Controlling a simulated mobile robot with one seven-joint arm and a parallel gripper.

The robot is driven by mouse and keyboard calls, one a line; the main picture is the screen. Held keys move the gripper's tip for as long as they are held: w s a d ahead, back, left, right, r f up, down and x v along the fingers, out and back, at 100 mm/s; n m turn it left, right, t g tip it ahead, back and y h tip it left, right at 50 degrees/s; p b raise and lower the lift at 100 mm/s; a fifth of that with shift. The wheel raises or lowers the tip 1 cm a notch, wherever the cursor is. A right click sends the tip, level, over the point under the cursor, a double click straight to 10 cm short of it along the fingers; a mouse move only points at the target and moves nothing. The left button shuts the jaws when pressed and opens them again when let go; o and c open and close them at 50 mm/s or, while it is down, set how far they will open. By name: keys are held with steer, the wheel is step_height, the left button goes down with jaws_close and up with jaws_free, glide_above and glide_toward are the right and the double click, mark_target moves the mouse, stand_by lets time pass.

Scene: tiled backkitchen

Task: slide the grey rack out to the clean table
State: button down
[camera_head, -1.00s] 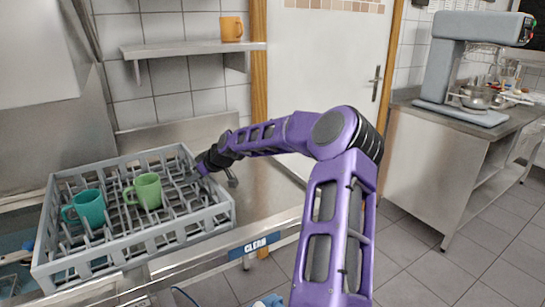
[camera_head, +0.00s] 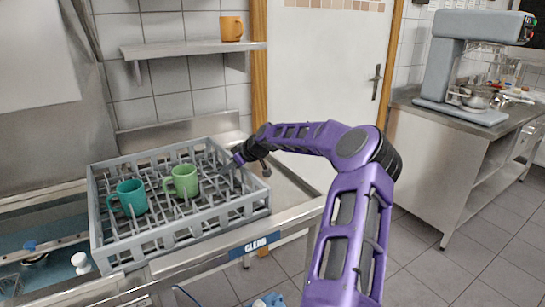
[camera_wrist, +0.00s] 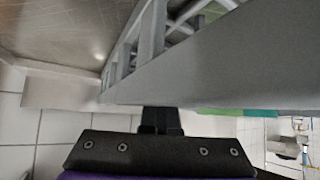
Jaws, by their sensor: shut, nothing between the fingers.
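The grey rack (camera_head: 185,228) is an open lattice crate at the left of the head view. It sits across the steel counter, its right part on the clean table (camera_head: 290,197), which bears a blue "CLEAN" label. A teal mug (camera_head: 130,197) and a green mug (camera_head: 184,181) stand in the rack. My gripper (camera_head: 237,161) is shut and empty at the rack's right wall, its tips low by the rim. In the wrist view the shut fingers (camera_wrist: 160,120) are right beside the rack's grey wall (camera_wrist: 215,65); whether they touch it is hard to tell.
A sink basin (camera_head: 35,262) with a blue-topped item lies left of the rack. A wall shelf (camera_head: 190,49) holds an orange mug (camera_head: 231,29). A grey mixer (camera_head: 455,70) stands on a far-right table. Bare steel shows right of the rack.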

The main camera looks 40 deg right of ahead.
steer(key=s+d, duration=0.1)
steer(key=d, duration=0.3)
steer(key=s+d+p, duration=0.1)
steer(key=d, duration=0.4)
steer(key=s+d+p, duration=0.1)
steer(key=d, duration=0.4)
steer(key=shift+r, duration=0.1)
steer(key=shift+w+a+f+b, duration=0.2)
steer(key=shift+a+b, duration=0.35)
steer(key=shift+a, duration=0.15)
steer(key=shift+a+r, duration=0.15)
steer(key=shift+a, duration=0.05)
step_height(320, 180, up, 8)
steer(key=p, duration=0.3)
steer(key=shift+p, duration=0.3)
steer(key=shift+w, duration=0.1)
